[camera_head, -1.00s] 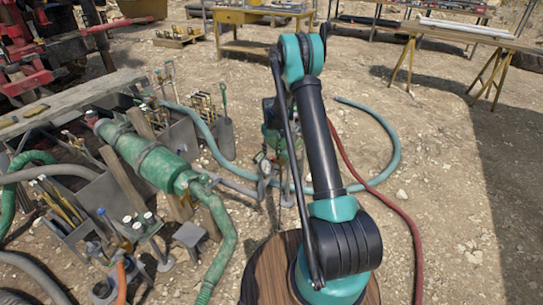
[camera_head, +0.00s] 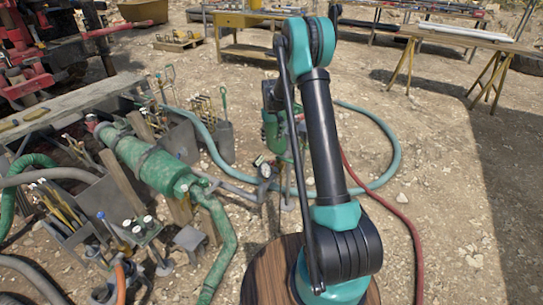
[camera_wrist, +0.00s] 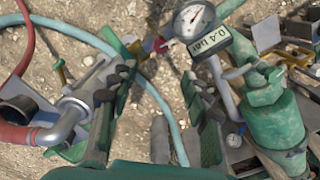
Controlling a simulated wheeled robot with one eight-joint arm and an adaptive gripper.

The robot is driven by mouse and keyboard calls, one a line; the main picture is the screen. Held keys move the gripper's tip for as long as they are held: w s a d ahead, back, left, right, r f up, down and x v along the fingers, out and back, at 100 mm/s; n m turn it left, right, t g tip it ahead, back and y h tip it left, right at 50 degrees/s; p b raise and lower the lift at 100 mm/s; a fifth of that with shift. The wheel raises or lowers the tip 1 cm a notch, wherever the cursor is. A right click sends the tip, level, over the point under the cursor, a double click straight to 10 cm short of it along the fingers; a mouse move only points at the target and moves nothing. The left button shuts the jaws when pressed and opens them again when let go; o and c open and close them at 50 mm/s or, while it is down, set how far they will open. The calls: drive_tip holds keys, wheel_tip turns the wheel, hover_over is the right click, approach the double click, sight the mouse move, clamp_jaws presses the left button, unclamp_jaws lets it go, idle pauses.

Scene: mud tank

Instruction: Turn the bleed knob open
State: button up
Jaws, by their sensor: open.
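My gripper (camera_wrist: 160,76) is open in the wrist view, with its two dark padded fingers apart and nothing held between them. A small red part (camera_wrist: 160,43), possibly the bleed knob, shows beyond the fingertips, just left of a pressure gauge (camera_wrist: 193,18). I cannot be sure that it is the knob. The gauge also shows in the head view (camera_head: 265,170), beside the green pipework.
A large green cylinder (camera_head: 150,163) with pipes and metal bins lies at left. A teal hose (camera_head: 386,123) and a red hose (camera_head: 407,222) curve over the gravel. In the wrist view, grey pipework (camera_wrist: 75,112) is left of the fingers and a green fitting (camera_wrist: 268,120) right.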

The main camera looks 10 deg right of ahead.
sight(271, 161)
wheel_tip(271, 161, down, 13)
drive_tip(key=shift+s+f+m, duration=0.1)
drive_tip(key=shift+f+m, duration=0.05)
drive_tip(key=shift+m, duration=1.05)
clamp_jaws()
drive_tip(key=shift+n, duration=0.8)
unclamp_jaws()
wheel_tip(271, 161, up, 12)
